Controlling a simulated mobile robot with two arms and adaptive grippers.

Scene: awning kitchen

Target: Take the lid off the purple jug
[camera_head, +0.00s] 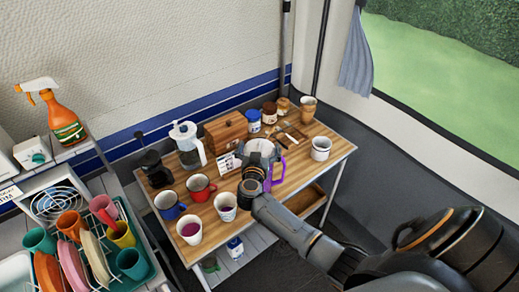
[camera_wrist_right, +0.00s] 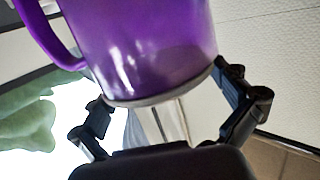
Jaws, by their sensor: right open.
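The purple jug stands on the wooden table (camera_head: 225,203), with its purple handle (camera_head: 278,174) showing on the right. Its pale top (camera_head: 262,147) shows above my wrist, which hides much of its body. In the right wrist view the purple body (camera_wrist_right: 150,45) fills the upper middle, with a grey rim band (camera_wrist_right: 165,95) and a pale translucent part beyond it. My right gripper (camera_head: 262,157) is at the jug's upper part. Its open fingers (camera_wrist_right: 165,90) lie on either side near the rim band; I cannot tell if they touch it. My left gripper is out of view.
A white cup (camera_head: 321,148) stands right of the jug. Several mugs, including a red one (camera_head: 201,188), stand in front and left. A wooden box (camera_head: 226,131), small jars and a glass coffee pot (camera_head: 188,145) stand behind. A dish rack (camera_head: 120,240) is at left.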

